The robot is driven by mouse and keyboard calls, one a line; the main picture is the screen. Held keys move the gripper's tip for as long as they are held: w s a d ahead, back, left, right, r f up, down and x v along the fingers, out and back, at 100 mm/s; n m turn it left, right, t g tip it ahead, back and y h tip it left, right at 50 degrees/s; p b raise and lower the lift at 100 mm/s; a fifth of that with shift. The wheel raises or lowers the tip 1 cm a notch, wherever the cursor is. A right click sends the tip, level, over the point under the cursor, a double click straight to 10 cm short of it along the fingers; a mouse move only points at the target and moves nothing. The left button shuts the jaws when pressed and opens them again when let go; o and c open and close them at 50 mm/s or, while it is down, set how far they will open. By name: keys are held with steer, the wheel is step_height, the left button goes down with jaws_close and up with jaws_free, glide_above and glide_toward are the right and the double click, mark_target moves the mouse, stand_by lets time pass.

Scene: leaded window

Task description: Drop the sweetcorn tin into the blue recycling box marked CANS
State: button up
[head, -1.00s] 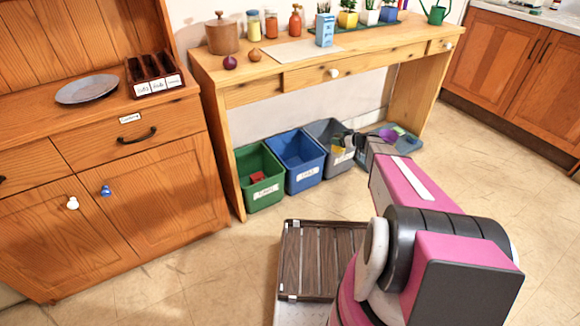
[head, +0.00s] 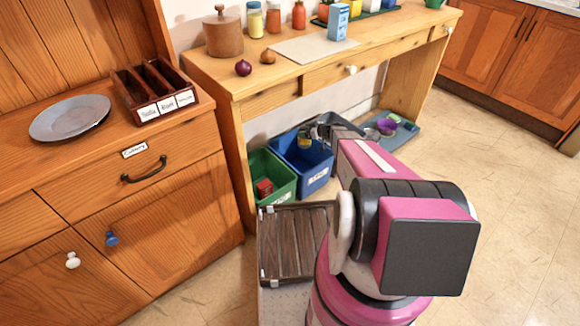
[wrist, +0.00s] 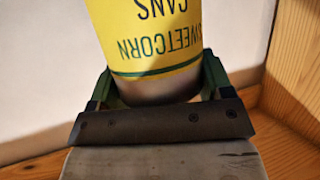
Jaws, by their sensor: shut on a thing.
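My gripper (head: 309,134) is shut on the sweetcorn tin (head: 304,142), which shows as a small yellow patch over the blue recycling box (head: 316,181) in the head view. In the wrist view the tin (wrist: 160,38) is yellow with a pale end, its words SWEETCORN and CANS upside down. The fingers (wrist: 160,88) grip it from both sides. The blue box stands under the wooden table with a white label too small to read. My arm hides part of its right side. I cannot tell the tin's exact height above the rim.
A green box (head: 280,191) with a red thing (head: 264,188) in it stands left of the blue box. The table (head: 262,104) is overhead. A sideboard (head: 190,130) stands left.

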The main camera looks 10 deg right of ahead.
steer(key=shift+w+a+f, duration=0.1)
steer(key=shift+f, duration=2.9)
steer(key=o, duration=1.2)
steer(key=shift+c, duration=0.2)
steer(key=v, duration=1.1)
steer(key=shift+f, duration=0.1)
